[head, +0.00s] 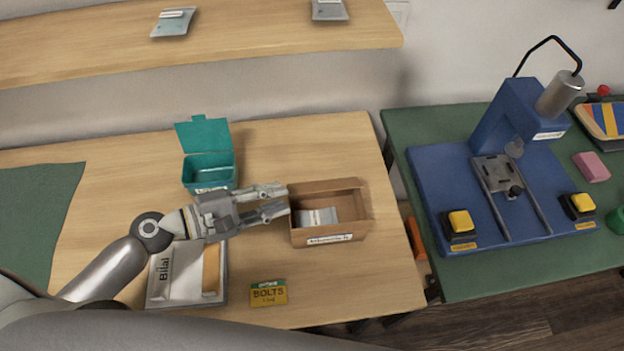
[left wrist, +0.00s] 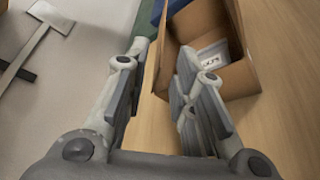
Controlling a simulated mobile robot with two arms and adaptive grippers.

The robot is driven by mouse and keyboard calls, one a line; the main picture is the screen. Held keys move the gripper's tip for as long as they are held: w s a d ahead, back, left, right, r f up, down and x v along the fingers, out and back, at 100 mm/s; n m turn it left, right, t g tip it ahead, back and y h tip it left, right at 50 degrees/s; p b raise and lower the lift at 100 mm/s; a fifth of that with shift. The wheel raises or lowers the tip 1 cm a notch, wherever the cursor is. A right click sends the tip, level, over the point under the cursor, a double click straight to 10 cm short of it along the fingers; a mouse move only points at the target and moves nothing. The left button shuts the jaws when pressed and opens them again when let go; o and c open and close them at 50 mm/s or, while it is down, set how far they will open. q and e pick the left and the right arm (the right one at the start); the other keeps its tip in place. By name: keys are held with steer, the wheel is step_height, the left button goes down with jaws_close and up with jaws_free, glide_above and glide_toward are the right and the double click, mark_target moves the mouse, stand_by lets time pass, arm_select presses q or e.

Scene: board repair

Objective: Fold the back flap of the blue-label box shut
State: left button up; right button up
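An open brown cardboard box (head: 352,232) stands on the wooden table, with a white label with dark writing (head: 330,239) on its front; I cannot make out blue on it. Its back flap (head: 325,186) is a strip along the far edge, not covering the opening. A pale packet (head: 318,216) lies inside. My left gripper (head: 284,199) is open and empty at the box's left side, near its back left corner; I cannot tell if it touches. In the left wrist view the fingers (left wrist: 160,75) are spread, with the box (left wrist: 240,80) beyond the right one. My right gripper is out of view.
A teal open-lidded box (head: 208,171) stands behind my left arm. A tray (head: 187,290) and a yellow bolts packet (head: 268,293) lie in front. A blue press (head: 440,185) stands on the green table at right. A shelf (head: 250,30) runs above.

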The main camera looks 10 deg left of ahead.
mark_target(319, 190)
arm_select(q)
steer(key=d, duration=0.1)
steer(key=w+d+p, duration=0.1)
steer(key=d, duration=0.1)
steer(key=w+d+p, duration=0.1)
steer(key=d, duration=0.1)
steer(key=shift+w+f, duration=0.15)
steer(key=shift+w, duration=0.1)
steer(key=p+x, duration=0.1)
steer(key=x, duration=0.3)
steer(key=shift+d+f, duration=0.15)
steer(key=shift+w+d+f, duration=0.1)
steer(key=shift+w, duration=0.05)
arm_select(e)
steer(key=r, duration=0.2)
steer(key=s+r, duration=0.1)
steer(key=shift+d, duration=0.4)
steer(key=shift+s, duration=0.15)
arm_select(q)
jaws_close()
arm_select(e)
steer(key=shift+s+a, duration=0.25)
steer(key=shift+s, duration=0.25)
